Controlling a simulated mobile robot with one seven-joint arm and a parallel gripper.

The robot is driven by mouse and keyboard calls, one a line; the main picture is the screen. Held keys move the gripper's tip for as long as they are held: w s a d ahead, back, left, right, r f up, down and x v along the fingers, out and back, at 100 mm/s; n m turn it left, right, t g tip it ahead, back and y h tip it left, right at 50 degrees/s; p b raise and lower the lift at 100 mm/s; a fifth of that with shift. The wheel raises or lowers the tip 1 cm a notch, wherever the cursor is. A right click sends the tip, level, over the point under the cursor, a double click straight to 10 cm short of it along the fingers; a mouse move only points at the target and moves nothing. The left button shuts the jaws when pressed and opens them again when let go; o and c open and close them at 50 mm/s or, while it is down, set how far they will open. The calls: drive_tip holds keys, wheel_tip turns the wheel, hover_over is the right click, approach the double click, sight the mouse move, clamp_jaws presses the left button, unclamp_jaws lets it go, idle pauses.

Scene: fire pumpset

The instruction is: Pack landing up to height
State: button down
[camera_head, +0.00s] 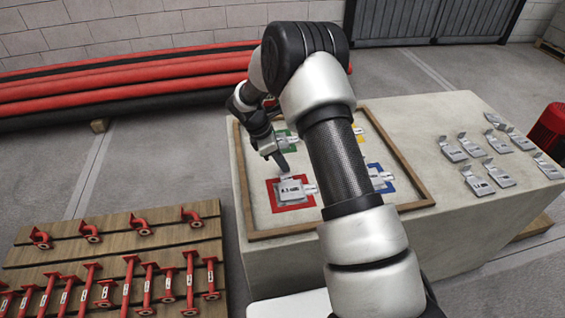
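A concrete block (420,120) carries a wooden frame (412,178) around four coloured square outlines. The red square (273,206) at the front left holds a grey metal shim plate (292,190) with a printed marking, too small to read surely. Grey plates also show at the blue square (386,187) and the green square (292,137). The yellow square (357,131) is mostly hidden behind my arm. My gripper (281,164) points down, just behind the red square's plate. Its fingers look dark and narrow from here; whether they hold anything is unclear.
Several loose grey shim plates (453,152) lie on the block's right side. A wooden pallet (120,250) with red pipe fittings is at the lower left. Long red and black pipes (120,85) lie along the wall. A red cylinder (550,128) stands at the far right.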

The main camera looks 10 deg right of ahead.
drive_tip(key=shift+f, duration=0.1)
drive_tip(key=c, duration=1.9)
unclamp_jaws()
drive_tip(key=p+v, duration=0.2)
drive_tip(key=v, duration=1.5)
drive_tip(key=shift+w+a+r+p, duration=0.1)
drive_tip(key=shift+r+p, duration=0.2)
drive_tip(key=shift+p, duration=0.05)
